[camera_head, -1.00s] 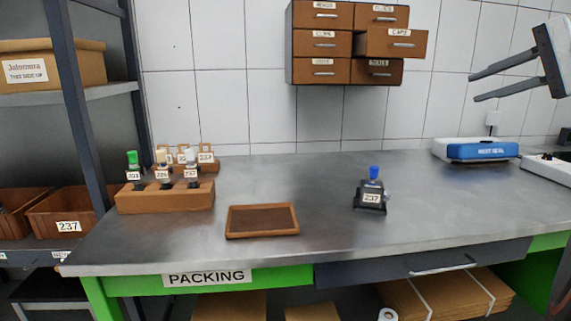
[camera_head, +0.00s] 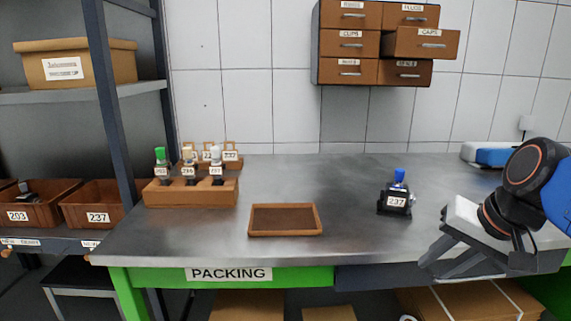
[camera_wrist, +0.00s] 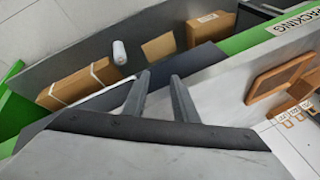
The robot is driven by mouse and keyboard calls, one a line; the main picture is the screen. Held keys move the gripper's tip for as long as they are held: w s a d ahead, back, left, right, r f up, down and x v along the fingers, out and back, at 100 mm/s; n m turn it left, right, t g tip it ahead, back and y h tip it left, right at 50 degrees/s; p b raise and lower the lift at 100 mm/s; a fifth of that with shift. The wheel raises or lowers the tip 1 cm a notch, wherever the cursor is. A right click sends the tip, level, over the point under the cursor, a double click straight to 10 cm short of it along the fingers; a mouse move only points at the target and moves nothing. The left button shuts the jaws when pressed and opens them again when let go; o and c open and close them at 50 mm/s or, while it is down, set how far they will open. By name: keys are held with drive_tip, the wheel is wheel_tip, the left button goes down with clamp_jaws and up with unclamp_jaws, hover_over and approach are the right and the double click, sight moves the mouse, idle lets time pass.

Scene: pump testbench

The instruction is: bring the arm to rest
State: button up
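My gripper (camera_head: 430,264) is at the right of the head view, near the front edge of the packing table (camera_head: 340,180), with its fingers pointing down and left. In the wrist view my gripper (camera_wrist: 160,82) has its two fingers apart with nothing between them. The blue-capped pump labelled 237 (camera_head: 397,200) stands upright on the table, left of my gripper and apart from it.
An empty brown tray (camera_head: 285,234) lies on the table's front middle. A wooden rack (camera_head: 190,196) with several capped items stands at the left. A wall drawer labelled CAPS (camera_head: 425,43) sticks out. Shelves with bins (camera_head: 95,205) stand far left.

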drive_tip(key=s+f+n+h, duration=0.2)
drive_tip(key=s+f+n, duration=0.3)
drive_tip(key=f, duration=0.6)
drive_tip(key=shift+s+a+f, duration=0.2)
drive_tip(key=shift+s+a, duration=0.2)
drive_tip(key=shift+s, duration=0.25)
